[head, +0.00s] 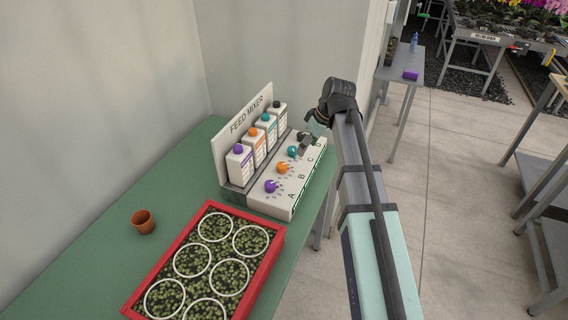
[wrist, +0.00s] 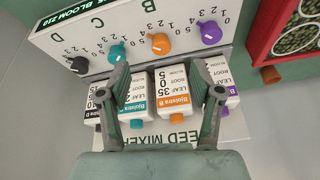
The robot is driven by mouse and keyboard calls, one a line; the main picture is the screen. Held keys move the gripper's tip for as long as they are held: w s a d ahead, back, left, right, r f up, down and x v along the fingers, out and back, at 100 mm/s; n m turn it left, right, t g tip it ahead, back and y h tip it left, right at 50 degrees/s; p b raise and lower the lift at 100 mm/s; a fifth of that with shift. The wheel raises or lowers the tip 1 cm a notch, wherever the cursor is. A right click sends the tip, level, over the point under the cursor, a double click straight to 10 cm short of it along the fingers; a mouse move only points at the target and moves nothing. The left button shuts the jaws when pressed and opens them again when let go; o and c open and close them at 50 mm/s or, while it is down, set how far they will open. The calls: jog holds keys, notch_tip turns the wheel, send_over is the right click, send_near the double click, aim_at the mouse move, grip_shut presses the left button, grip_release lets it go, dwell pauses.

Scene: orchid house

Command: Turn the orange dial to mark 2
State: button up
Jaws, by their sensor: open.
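The orange dial (head: 282,168) sits on the sloped white front of the feed mixer, between the purple dial (head: 270,186) and the teal dial (head: 292,151). It also shows in the wrist view (wrist: 160,43), upside down, with numbers around it. Its pointer is too small to read. My gripper (wrist: 164,80) is open and empty. In the wrist view its two fingers spread over the bottles, with the orange dial beyond and between the tips, apart from them. In the head view my gripper (head: 308,139) is at the mixer's far end, partly hidden by my arm.
Several bottles (head: 240,163) with coloured caps stand behind the dials. A black dial (wrist: 78,65) is at the mixer's D end. A red tray (head: 250,299) of seedlings and a terracotta pot (head: 143,221) stand on the green table (head: 80,262). The table's left part is clear.

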jog(key=n, duration=0.1)
send_near(282, 165)
jog(key=p+x, duration=0.4)
jog(key=x, duration=0.4)
jog(key=shift+w+f, duration=0.15)
jog(key=shift+f, duration=0.15)
dwell(0.3)
jog(key=c, duration=1.1)
